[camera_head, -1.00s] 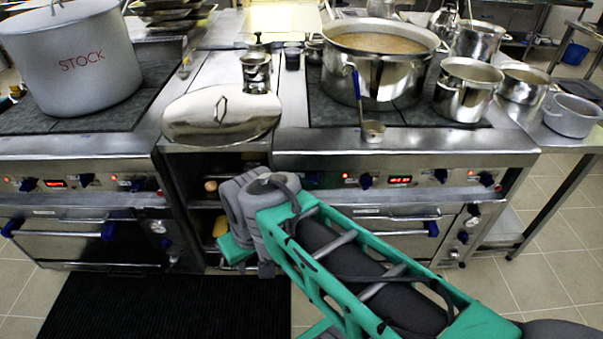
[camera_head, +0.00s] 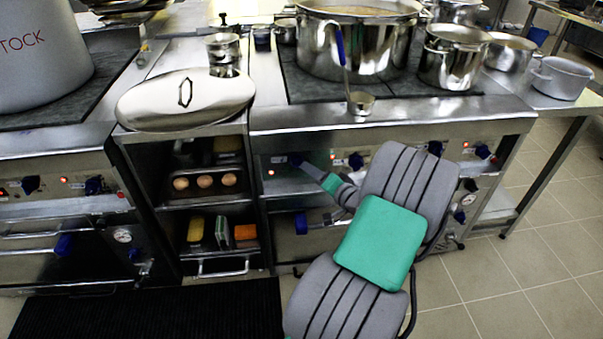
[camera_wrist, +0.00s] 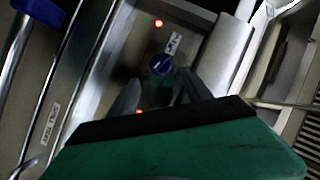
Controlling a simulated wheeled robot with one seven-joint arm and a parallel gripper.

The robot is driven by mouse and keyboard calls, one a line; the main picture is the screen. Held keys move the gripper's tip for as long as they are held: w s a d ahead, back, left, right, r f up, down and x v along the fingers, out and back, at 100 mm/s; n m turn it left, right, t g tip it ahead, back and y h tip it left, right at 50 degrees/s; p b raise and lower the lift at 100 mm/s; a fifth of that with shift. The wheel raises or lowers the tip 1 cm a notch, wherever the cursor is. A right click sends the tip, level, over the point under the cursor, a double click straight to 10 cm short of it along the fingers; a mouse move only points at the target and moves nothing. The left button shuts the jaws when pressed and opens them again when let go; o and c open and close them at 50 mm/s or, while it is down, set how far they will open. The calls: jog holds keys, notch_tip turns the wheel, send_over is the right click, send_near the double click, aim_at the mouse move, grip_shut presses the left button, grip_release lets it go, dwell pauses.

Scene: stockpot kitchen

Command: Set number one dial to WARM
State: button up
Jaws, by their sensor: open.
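The right stove's control panel (camera_head: 283,172) carries several blue dials and red lights. Its leftmost blue dial (camera_head: 295,159) is right by my gripper (camera_head: 311,169). In the wrist view, that blue dial (camera_wrist: 162,65) sits just beyond and between my two fingertips (camera_wrist: 158,92). The fingers are spread, with a gap to either side of the dial, and I cannot see them touching it. A small white label (camera_wrist: 172,43) is beside the dial; its text is too small to read. Another blue dial (camera_head: 355,160) is further right. My arm hides the panel's middle.
The lower oven handle has a blue end (camera_head: 301,223) below my gripper. A shelf unit with eggs (camera_head: 205,181) and sponges stands to the left. A large pot (camera_head: 345,45) stands on top.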

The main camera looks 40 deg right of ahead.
aim_at(300, 164)
jog(key=x, duration=0.7)
jog(key=shift+w, duration=0.3)
jog(key=shift+c, duration=0.5)
grip_shut()
